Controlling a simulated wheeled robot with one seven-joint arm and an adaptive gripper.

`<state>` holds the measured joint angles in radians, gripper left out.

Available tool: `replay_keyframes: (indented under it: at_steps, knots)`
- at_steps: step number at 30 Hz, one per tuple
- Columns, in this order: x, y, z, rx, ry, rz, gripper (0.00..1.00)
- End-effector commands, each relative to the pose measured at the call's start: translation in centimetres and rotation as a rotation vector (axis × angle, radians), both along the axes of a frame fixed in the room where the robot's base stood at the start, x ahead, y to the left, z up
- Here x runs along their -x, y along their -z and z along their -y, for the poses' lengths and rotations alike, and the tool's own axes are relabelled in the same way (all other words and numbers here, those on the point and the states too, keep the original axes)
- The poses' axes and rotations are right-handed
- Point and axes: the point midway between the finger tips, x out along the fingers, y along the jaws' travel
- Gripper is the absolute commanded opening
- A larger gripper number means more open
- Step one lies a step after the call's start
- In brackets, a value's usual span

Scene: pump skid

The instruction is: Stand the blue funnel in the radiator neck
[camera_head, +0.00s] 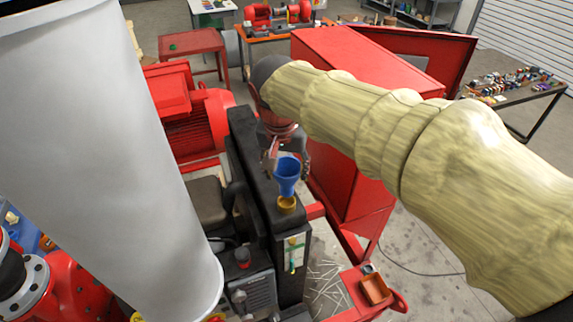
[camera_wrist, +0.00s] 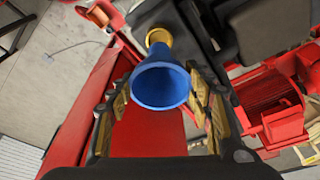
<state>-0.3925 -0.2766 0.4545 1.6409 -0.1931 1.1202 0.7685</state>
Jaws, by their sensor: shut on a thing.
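The blue funnel (camera_head: 287,172) is upright, wide mouth up, directly over the brass-coloured radiator neck (camera_head: 287,203) on top of the black radiator (camera_head: 262,180). Its spout end meets the neck in the picture; I cannot tell whether the tip is inside it or just above. My gripper (camera_head: 286,160) is shut on the funnel, with a finger on either side. In the wrist view the funnel (camera_wrist: 160,86) lies between the finger pads of my gripper (camera_wrist: 161,96), and the yellow neck (camera_wrist: 158,37) shows just beyond its spout.
A red cabinet (camera_head: 345,120) stands close to the right of the radiator, with an open door behind. A red motor (camera_head: 195,120) is to the left. A small orange tray (camera_head: 375,288) sits on the red frame at the front. Grey floor lies to the right.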

Motion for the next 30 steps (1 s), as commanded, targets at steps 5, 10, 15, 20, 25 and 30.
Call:
replay_keyframes:
  at_steps: [5, 10, 15, 20, 25, 30]
  knots:
    - [0.03, 1.72, 0.02, 0.001, 0.0, -0.001, 0.2]
    - [0.02, 1.37, 0.01, 0.0, 0.0, 0.0, 0.2]
    - [0.03, 1.4, 0.01, 0.001, 0.0, -0.001, 0.2]
    - [0.17, 1.43, -0.04, 0.0, 0.0, 0.0, 0.2]
    - [0.18, 1.36, -0.05, 0.0, 0.0, 0.0, 0.2]
    - [0.18, 1.37, -0.05, 0.0, 0.0, 0.0, 0.2]
